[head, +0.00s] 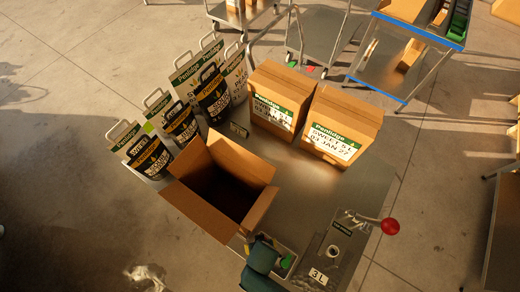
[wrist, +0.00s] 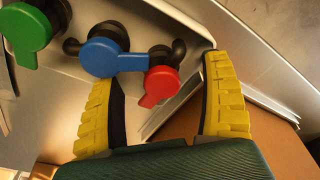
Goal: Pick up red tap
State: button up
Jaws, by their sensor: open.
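The red tap (wrist: 160,84) has a rounded red head, a short lever and a black body. It lies in a pale metal tray (wrist: 185,22) in the wrist view, right beside a blue tap (wrist: 105,50). My gripper (wrist: 163,102) is open, with one yellow-padded finger on each side of the red tap and nothing held. The left finger is close to the blue tap. I cannot tell the height gap to the red tap. In the head view my teal arm covers much of the tray, and I cannot make out the red tap there.
A green tap (wrist: 28,32) lies left of the blue one; it also shows in the head view (head: 286,262). An open cardboard box (head: 185,208) stands by the tray. A red-knobbed lever (head: 389,226) rises at right. Closed boxes (head: 284,95) and printed bags (head: 150,158) stand behind.

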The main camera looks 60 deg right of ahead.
jog(key=c, duration=1.3)
jog(key=shift+r, duration=0.1)
